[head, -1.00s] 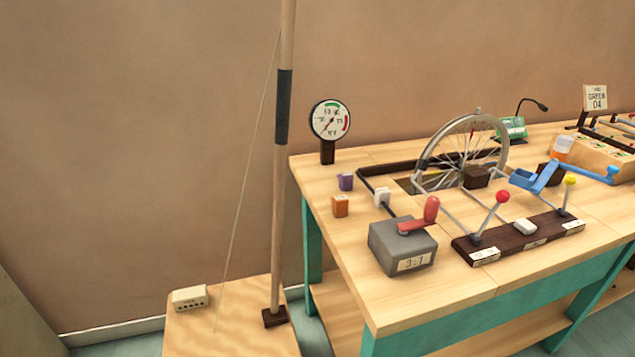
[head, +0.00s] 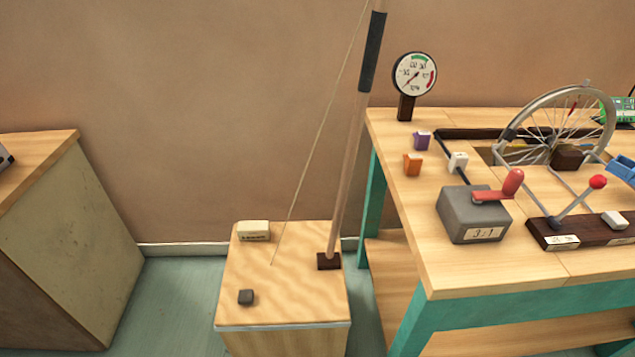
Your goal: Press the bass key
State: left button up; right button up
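A pale wooden box (head: 300,290) stands on the floor, left of the workbench. A long wooden pole (head: 350,170) with a dark sleeve rises from a dark foot on its top, and a thin string (head: 310,170) runs up beside it. Neither gripper is in view.
The workbench (head: 400,262) on the right carries a round dial gauge (head: 415,75), a grey crank box (head: 474,215), a spoked wheel (head: 560,120) and a red-knobbed lever (head: 580,198). A cabinet (head: 70,240) stands at the left. Green floor (head: 175,290) is free between it and the box.

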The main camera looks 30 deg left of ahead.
aim_at(245, 296)
jog(key=u, duration=1.15)
